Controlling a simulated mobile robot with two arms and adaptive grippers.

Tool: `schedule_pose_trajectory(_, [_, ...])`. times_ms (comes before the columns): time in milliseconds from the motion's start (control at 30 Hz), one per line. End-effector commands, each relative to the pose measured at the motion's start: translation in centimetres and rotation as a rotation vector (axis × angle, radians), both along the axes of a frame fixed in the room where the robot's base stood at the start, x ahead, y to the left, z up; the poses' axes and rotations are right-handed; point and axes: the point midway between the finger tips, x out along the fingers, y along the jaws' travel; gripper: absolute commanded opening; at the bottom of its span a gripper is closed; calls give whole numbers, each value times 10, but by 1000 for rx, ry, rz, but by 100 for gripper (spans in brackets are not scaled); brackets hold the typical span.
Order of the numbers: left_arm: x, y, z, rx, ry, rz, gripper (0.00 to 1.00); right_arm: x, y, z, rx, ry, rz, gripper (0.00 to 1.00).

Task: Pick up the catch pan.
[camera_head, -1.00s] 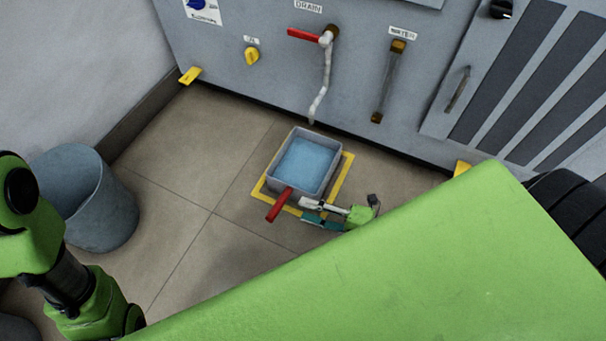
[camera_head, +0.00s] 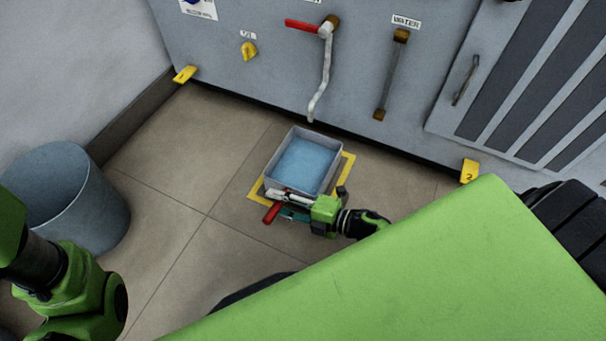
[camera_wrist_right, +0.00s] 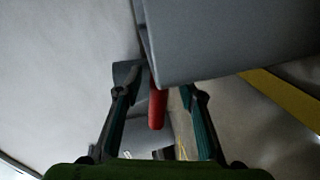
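The catch pan (camera_head: 325,149) is a grey rectangular pan holding light blue liquid, with a red handle (camera_head: 271,213) at its near-left side. It stands on the floor within a yellow outline, below the drain spout. My right gripper (camera_head: 280,203) is at the pan's near side, by the handle. In the right wrist view its fingers (camera_wrist_right: 158,95) are apart, with the red handle (camera_wrist_right: 157,108) showing between them and the pan's grey wall (camera_wrist_right: 225,40) above. I see no finger contact on the handle. My left arm shows at the lower left; its gripper is out of view.
A grey bucket (camera_head: 66,203) stands at the left. The grey cabinet (camera_head: 270,75) behind carries the white drain pipe (camera_head: 325,75) with a red lever (camera_head: 301,26). The yellow outline (camera_head: 347,170) surrounds the pan. The floor left of the pan is clear.

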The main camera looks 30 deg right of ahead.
Motion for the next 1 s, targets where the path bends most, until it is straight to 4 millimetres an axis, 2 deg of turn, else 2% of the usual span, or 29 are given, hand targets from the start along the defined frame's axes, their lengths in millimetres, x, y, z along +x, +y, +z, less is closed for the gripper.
schedule_pose_trajectory(100, [0, 0, 1, 0, 0, 0, 0, 0, 0, 1, 0, 0, 0, 36])
schedule_pose_trajectory(233, [0, 0, 1, 0, 0, 0, 0, 0, 0, 1, 0, 0, 0, 2])
schedule_pose_trajectory(267, [0, 0, 1, 0, 0, 0, 0, 0, 0, 1, 0, 0, 0, 0])
schedule_pose_trajectory(700, [0, 0, 4, 1, -1, -1, 0, 0, 0, 5, 0, -3, 1, 0])
schedule_pose_trajectory(967, [-1, 0, 24, 0, -4, 0, 0, 0, 0, 25, 1, -4, 1, 0])
schedule_pose_trajectory(1000, [9, 1, 22, -2, 22, 0, 0, 0, 0, 29, 1, -4, 2, 0])
